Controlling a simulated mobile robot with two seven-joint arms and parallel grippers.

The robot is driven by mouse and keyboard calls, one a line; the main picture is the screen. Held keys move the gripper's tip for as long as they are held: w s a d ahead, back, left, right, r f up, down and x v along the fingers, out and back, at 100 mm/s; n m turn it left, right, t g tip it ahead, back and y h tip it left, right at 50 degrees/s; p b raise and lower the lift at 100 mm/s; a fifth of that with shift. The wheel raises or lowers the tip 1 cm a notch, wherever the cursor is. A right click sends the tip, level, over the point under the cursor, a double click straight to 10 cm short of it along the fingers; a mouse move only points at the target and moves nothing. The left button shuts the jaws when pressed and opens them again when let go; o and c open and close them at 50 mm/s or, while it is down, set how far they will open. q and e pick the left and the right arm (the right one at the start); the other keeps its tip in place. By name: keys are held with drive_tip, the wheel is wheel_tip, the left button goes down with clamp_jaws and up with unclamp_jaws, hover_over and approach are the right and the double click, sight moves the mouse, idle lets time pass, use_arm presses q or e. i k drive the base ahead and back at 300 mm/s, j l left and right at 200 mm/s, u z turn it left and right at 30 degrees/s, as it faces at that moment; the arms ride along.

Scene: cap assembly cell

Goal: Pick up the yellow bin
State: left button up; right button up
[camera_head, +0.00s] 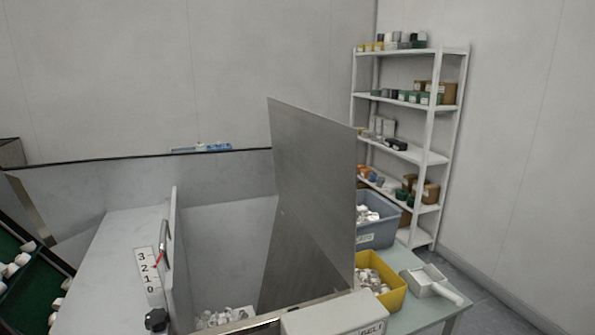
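The yellow bin (397,296) stands on a pale green table (425,318) at the lower right, holding several white caps. The tall grey metal panel and a light box in front hide part of its left and near sides. Neither of my grippers shows in the head view.
A grey-blue bin (378,236) with white parts stands behind the yellow bin, and a white scoop (432,284) lies to its right. The tall metal panel (312,200) rises to the left. A loaded shelf rack (440,150) stands behind.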

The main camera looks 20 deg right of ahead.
sight(388, 288)
drive_tip(key=l+u, duration=0.25)
drive_tip(key=l, duration=1.05)
drive_tip(key=l+u, duration=0.25)
drive_tip(key=l, duration=1.05)
